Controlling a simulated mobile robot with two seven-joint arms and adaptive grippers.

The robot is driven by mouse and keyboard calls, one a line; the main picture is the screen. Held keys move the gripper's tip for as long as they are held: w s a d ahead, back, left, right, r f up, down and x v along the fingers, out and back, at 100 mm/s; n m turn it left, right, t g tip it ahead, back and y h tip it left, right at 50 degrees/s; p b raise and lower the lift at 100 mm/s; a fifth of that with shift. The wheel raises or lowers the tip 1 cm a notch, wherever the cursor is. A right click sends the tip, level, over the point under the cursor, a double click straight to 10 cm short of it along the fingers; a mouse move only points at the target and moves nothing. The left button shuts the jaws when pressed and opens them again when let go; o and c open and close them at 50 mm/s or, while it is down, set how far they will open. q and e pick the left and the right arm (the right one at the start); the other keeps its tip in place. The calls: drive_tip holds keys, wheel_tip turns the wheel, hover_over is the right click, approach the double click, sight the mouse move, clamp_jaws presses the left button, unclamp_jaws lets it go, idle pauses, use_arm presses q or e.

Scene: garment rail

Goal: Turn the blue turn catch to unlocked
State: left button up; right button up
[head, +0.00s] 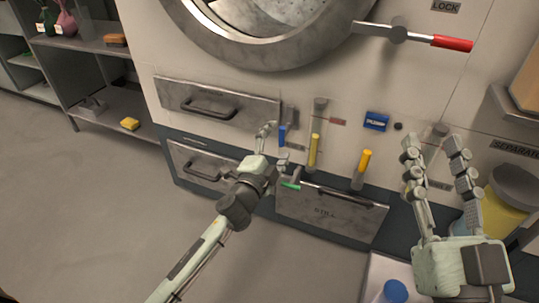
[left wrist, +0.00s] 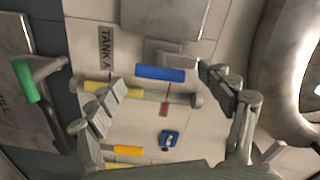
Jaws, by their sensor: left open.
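The blue turn catch (head: 282,135) is on the pale machine front, right of the upper drawer. In the left wrist view its blue grip (left wrist: 160,72) lies crosswise in front of a grey mount. My left gripper (head: 276,142) is open close to it. In the left wrist view the grip appears between the two fingertips (left wrist: 162,80), with gaps on both sides; I cannot tell how deep it sits between them. My right gripper (head: 433,145) is open and empty in front of the panel at the right.
A green-handled catch (head: 290,184) is below. A red-tipped lever (head: 452,43) is above. A shelf (head: 85,40) stands left; the floor (head: 90,215) is clear.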

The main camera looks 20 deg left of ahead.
use_arm(q)
drive_tip(key=s, duration=0.7)
drive_tip(key=shift+s, duration=0.2)
drive_tip(key=shift+a, duration=0.1)
